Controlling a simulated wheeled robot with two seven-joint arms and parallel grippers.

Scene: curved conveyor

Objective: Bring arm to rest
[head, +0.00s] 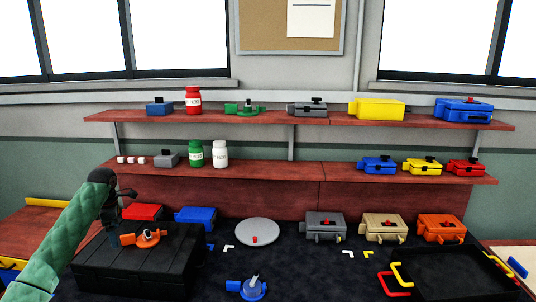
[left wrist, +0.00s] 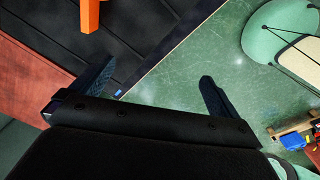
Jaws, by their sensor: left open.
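My left arm, in a green sleeve, comes in from the lower left in the head view. Its black left gripper (head: 122,202) is raised over the left side of the black box (head: 125,268). In the left wrist view the gripper (left wrist: 158,87) has its two fingers wide apart, with nothing between them. An orange part with a handle (head: 148,239) lies on top of the box, below and to the right of the gripper, apart from it. Its orange end (left wrist: 90,14) shows at the top of the wrist view. My right gripper is in neither view.
Two wooden shelves (head: 290,173) at the back hold bottles and coloured boxes. A grey disc (head: 257,232), a blue part (head: 250,289) and a black tray (head: 455,278) are on the dark table. Red (head: 143,212) and blue (head: 196,215) boxes stand behind the black box.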

